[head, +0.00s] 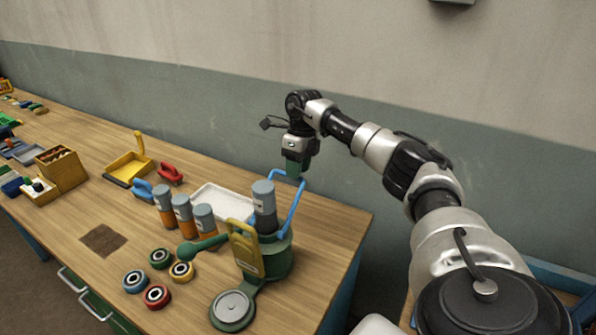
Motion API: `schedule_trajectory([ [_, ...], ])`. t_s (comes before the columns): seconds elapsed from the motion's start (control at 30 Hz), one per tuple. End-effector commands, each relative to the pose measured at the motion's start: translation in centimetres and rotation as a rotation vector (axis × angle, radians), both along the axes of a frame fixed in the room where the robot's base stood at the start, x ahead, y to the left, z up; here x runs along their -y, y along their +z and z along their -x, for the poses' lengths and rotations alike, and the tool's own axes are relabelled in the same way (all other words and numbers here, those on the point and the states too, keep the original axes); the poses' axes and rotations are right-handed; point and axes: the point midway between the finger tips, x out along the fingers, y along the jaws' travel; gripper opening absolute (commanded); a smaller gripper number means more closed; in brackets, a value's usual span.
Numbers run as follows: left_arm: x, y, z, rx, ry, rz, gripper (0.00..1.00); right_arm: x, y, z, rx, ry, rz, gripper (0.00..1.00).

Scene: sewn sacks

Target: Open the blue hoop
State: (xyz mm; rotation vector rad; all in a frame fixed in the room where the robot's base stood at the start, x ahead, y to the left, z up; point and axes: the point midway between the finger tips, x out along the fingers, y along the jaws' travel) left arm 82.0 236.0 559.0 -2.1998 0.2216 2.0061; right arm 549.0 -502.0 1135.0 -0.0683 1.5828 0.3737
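The blue hoop (293,207) rises from a green round holder (277,258) near the table's right end. It stands up around a grey-capped cylinder (264,205) in the holder. My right gripper (293,170) points down at the top of the hoop, at or very close to its upper bar. The fingertips are small and partly merge with the bar, so I cannot tell whether they grip it. A yellow handle piece (244,250) stands at the holder's front, and a green round lid-like plate (232,306) sticks out below it. My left gripper is out of view.
Several orange-and-grey cylinders (183,215) and a white tray (223,201) stand left of the holder. A green-handled tool (203,246) and several coloured rings (157,296) lie in front. A wall runs behind the table.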

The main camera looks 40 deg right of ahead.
Motion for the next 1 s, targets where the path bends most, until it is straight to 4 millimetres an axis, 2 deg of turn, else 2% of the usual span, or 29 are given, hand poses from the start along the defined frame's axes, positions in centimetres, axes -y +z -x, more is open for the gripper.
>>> schedule_trajectory([
  [0.3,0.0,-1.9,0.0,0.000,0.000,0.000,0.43,1.2,6.0,-0.4,0.006,-0.003,0.000,0.39],
  [0.5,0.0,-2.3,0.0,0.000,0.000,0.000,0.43,1.8,8.8,-0.5,0.002,-0.002,0.001,0.39],
  [0.67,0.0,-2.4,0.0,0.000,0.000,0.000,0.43,1.9,9.6,-0.5,-0.001,-0.001,0.000,0.39],
  [1.0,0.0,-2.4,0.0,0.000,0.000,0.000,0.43,1.9,9.7,-0.5,-0.001,-0.001,0.000,0.39],
])
